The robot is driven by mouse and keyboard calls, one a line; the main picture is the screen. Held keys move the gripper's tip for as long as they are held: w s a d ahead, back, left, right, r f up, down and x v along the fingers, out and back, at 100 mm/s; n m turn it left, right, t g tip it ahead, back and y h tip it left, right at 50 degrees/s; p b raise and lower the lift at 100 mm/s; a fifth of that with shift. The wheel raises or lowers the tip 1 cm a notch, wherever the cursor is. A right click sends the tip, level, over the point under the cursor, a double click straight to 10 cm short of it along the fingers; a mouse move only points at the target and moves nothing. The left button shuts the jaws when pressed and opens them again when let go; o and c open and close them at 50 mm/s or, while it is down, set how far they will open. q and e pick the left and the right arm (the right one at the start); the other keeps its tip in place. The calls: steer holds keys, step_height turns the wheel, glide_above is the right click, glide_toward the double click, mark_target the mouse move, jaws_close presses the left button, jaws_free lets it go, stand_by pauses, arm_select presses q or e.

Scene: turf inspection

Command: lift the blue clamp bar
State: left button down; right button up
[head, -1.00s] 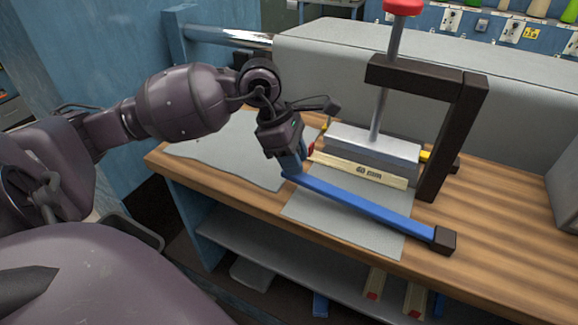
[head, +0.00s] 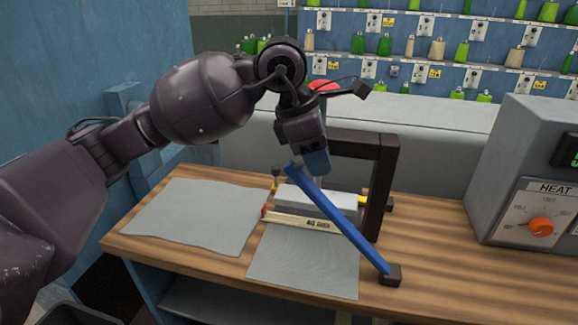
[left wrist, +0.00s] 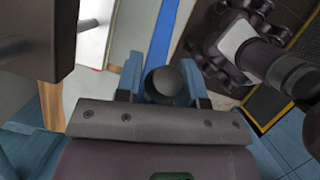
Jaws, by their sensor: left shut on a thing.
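The blue clamp bar (head: 338,218) slants from its raised end at the left gripper down to a dark block (head: 391,275) at the bench's front right. It also shows in the left wrist view (left wrist: 166,38) as a blue strip running away from the fingers. My left gripper (head: 316,163) is at the bar's upper end. In the left wrist view, the blue fingers (left wrist: 160,84) are shut around a dark round knob (left wrist: 163,82) at the near end of the bar. The exact contact is partly hidden.
A dark clamp frame (head: 384,185) stands behind the bar, over a grey metal block and a marked pale strip (head: 300,219). Grey sheets (head: 195,215) lie on the wooden bench (head: 440,245). A heater box (head: 530,180) stands at the right.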

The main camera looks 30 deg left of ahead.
arm_select(q)
steer(key=w+d+r+g+y+p, duration=0.1)
steer(key=d+r+y, duration=0.3)
steer(key=d, duration=0.7)
steer(key=shift+w+p, duration=0.7)
steer(key=shift+f, duration=0.1)
steer(key=c, duration=1.1)
jaws_free()
steer(key=o, duration=0.3)
steer(key=shift+r, duration=0.3)
